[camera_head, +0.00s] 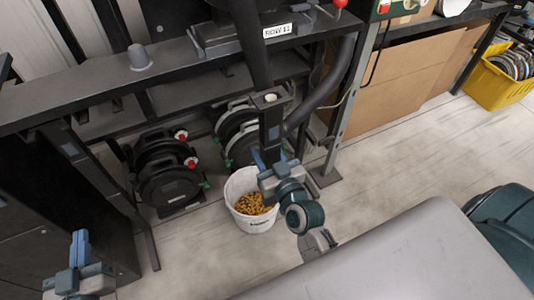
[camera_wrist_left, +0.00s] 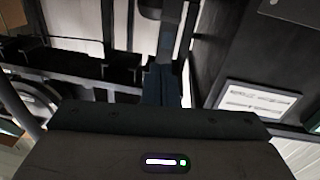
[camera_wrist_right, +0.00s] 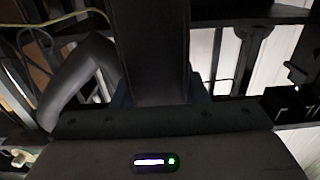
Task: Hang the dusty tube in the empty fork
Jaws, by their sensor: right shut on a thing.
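A long dark tube (camera_head: 271,130) with a broader head and a tan round spot on top stands roughly upright in the head view, above a white bucket. I take it for the dusty tube; dust on it is too small to tell. My right gripper (camera_head: 274,165) is shut on its lower part, one blue finger on each side. The tube (camera_wrist_right: 152,45) fills the middle of the right wrist view. My left gripper (camera_head: 80,248) is at the lower left, shut and empty, its blue fingers together. I cannot make out the empty fork; the tube's head overlaps the dark frame behind.
The white bucket (camera_head: 236,211) of yellow grains stands on the floor. A curved grey hose (camera_head: 334,92) hangs right of the tube. Black round units (camera_head: 168,187) sit under the dark beam (camera_head: 85,98). A yellow crate (camera_head: 492,92) is far right.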

